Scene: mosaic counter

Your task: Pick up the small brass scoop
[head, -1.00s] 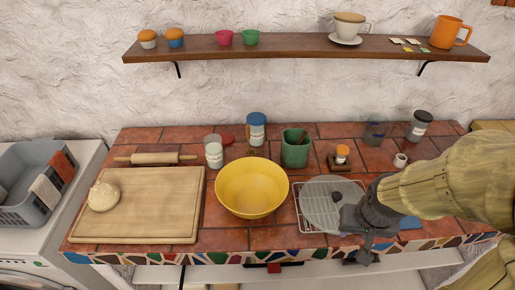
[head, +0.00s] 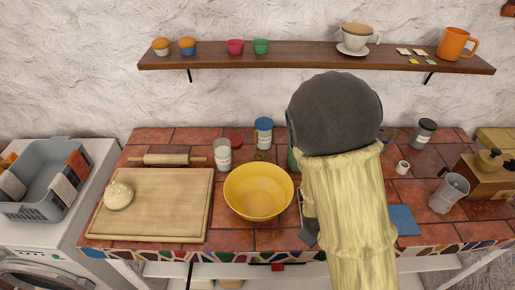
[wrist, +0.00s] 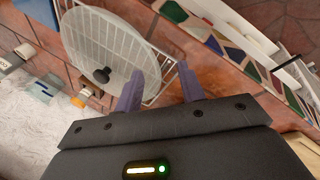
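I cannot make out the brass scoop for certain. A tiny brass-coloured thing (head: 259,156) shows just behind the yellow bowl (head: 258,212) in the head view, too small to identify. In the head view my arm hides the gripper's fingers and most of the rack area.
A cutting board (head: 155,225) with a pale dough-like lump (head: 118,196) and a rolling pin (head: 168,160) are at left. A blue-lidded jar (head: 264,133) stands behind the bowl. A moka pot (head: 449,194), wooden grinder (head: 488,178) and blue cloth (head: 404,220) are at right.

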